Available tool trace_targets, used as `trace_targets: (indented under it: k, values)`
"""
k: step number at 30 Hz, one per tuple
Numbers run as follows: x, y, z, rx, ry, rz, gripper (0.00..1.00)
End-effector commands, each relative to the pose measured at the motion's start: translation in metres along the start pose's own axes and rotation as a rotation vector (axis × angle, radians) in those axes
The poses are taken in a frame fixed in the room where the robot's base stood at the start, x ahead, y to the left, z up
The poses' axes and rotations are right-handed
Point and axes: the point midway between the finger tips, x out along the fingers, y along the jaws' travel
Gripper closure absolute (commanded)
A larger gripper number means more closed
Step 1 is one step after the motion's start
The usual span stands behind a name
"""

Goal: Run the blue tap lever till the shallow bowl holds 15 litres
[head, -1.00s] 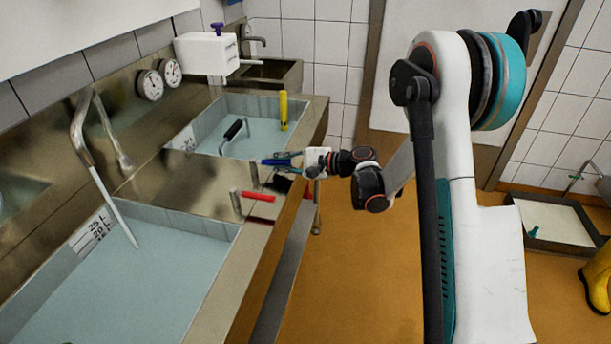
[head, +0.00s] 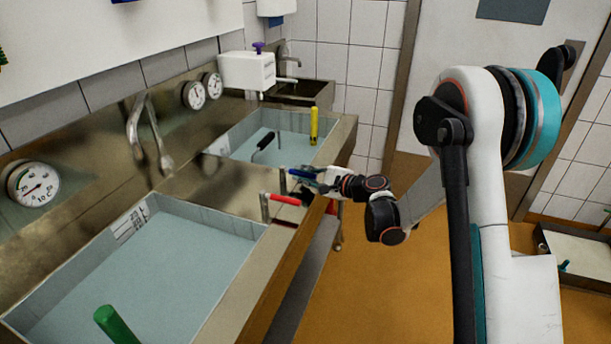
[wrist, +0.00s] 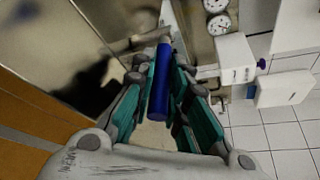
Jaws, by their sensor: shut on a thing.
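My gripper (head: 312,178) is shut on the blue tap lever (head: 299,173), on the steel ledge between two basins. In the wrist view the blue lever (wrist: 160,88) lies between the teal fingers of my gripper (wrist: 158,100). A red lever (head: 285,199) stands nearer on the same ledge. The near basin (head: 255,234) holds pale water and has a litre scale (head: 131,226) on its wall; its numbers are too small to read. The far basin (head: 338,131) also holds pale water. A bent steel spout (head: 136,122) hangs at the back wall, with no visible stream. I cannot tell which basin is the shallow bowl.
A green handle (head: 115,325) rises at the near basin's front. A yellow stick (head: 314,126) and a black handle (head: 265,142) are in the far basin. A dial thermometer (head: 36,187) is on the left. Orange floor (head: 345,290) is open below.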

Motion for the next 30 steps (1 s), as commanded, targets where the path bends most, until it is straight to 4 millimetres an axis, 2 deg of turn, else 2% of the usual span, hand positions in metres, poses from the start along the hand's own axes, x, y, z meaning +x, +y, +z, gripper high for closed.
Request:
trace_targets:
  k: [14, 17, 30]
  values:
    - [-0.006, 0.001, 0.0, -0.001, 0.001, 0.001, 0.77]
    - [-0.018, 0.001, -0.001, 0.0, 0.001, 0.0, 0.77]
    - [-0.101, 0.001, -0.001, 0.0, 0.002, 0.001, 0.77]
